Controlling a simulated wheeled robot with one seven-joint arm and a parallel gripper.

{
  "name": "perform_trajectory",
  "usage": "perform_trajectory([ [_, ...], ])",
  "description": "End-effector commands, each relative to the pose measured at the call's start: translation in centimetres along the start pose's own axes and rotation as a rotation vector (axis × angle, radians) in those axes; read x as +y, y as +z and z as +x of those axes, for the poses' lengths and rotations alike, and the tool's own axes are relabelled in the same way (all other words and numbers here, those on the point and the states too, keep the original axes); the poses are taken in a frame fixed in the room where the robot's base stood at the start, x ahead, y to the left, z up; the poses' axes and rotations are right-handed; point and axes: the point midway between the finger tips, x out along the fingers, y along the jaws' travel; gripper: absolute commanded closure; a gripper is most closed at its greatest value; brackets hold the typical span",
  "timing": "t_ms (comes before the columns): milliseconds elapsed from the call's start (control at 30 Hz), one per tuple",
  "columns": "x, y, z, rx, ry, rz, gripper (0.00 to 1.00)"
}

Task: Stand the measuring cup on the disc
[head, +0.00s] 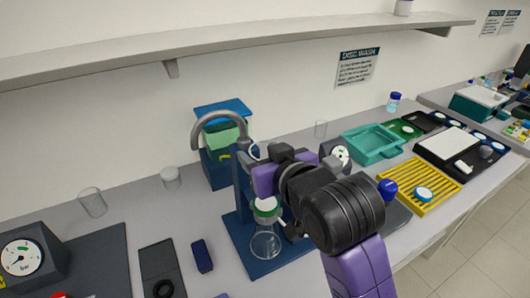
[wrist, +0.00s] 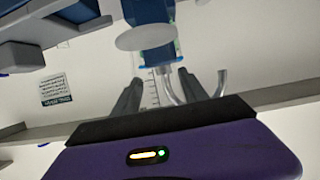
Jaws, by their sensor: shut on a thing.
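My gripper is shut on the clear measuring cup (wrist: 150,88); its dark graduation marks show between the two fingers (wrist: 158,92) in the wrist view. In the head view my wrist hides most of the fingers and the cup. A pale disc with a green rim (head: 267,205) sits on top of a clear conical flask (head: 265,243), on the blue stand (head: 236,225). My wrist is just above and beside this disc. A pale grey ellipse (wrist: 147,37) shows beyond the fingers in the wrist view; I cannot tell whether it is part of the cup.
A grey curved pipe (head: 213,118) rises at the blue stand. Stacked boxes (head: 222,165) stand behind. Clear vessels (head: 92,203) stand at the left. A yellow rack (head: 425,188) and a teal tray (head: 372,146) are at the right. A shelf (head: 240,43) runs above.

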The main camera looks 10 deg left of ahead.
Motion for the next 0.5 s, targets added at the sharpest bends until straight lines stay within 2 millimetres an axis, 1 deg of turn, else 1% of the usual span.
perform_trajectory([
  [33, 0.0, 0.6, 0.2, 0.000, 0.001, 0.000, 0.89],
  [500, 0.1, 3.8, 1.4, 0.000, 0.003, 0.001, 0.89],
])
